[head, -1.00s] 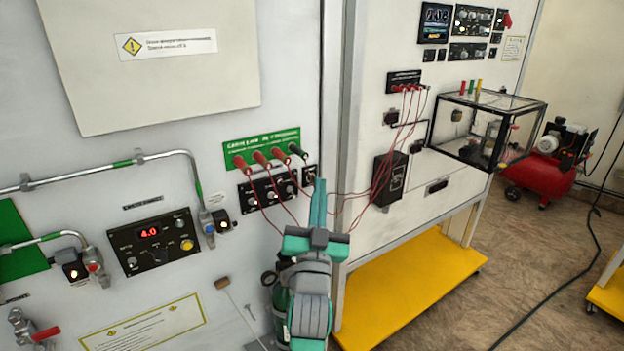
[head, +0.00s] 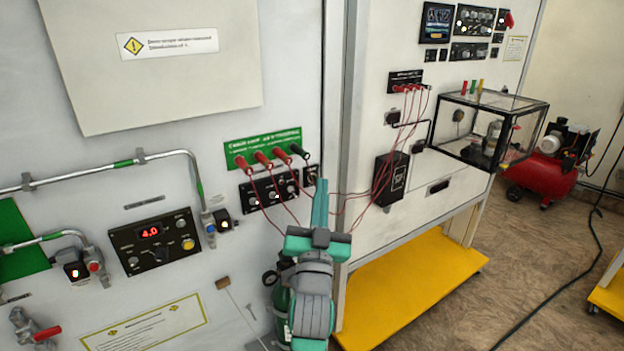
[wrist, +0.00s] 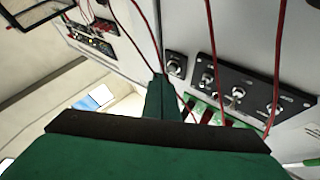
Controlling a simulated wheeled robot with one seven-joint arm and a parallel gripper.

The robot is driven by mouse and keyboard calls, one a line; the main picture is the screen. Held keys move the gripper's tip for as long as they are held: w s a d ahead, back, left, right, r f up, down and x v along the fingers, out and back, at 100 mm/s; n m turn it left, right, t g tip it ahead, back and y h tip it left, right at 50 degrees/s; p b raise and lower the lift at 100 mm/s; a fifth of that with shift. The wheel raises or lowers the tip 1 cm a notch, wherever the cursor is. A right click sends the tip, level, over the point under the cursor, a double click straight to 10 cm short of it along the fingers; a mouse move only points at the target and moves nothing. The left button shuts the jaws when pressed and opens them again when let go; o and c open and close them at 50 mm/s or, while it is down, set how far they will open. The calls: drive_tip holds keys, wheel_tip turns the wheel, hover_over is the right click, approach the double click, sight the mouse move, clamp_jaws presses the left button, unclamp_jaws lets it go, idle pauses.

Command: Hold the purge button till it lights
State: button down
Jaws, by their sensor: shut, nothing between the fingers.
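My gripper (head: 320,182) is shut and empty, its green fingers pointing up at the trainer panel. A small black plate with a single round button (head: 310,176) sits just left of the fingertips. In the wrist view this button (wrist: 176,64) is just right of my fingertips (wrist: 161,82); I cannot tell whether they touch the panel. Its label is unreadable and no light shows on it. Another black panel (head: 155,243) at the left has a red "4.0" display and a yellow button (head: 188,244). I cannot read which button is marked purge.
Red leads (head: 345,200) hang from plugs beside my fingers and run to the right-hand panel. A black switch panel (head: 268,190) lies left of the small plate. A green cylinder (head: 283,300) stands behind my arm. A yellow shelf (head: 410,285) is at the lower right.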

drive_tip(key=shift+s, duration=0.15)
drive_tip(key=shift+w+a, duration=0.1)
drive_tip(key=shift+w, duration=0.1)
idle(0.5)
drive_tip(key=shift+w+a, duration=0.1)
drive_tip(key=shift+w, duration=0.25)
idle(0.5)
drive_tip(key=shift+w+a, duration=0.25)
drive_tip(key=shift+a, duration=0.05)
idle(0.8)
idle(0.5)
drive_tip(key=shift+s+d, duration=0.5)
drive_tip(key=shift+s, duration=0.2)
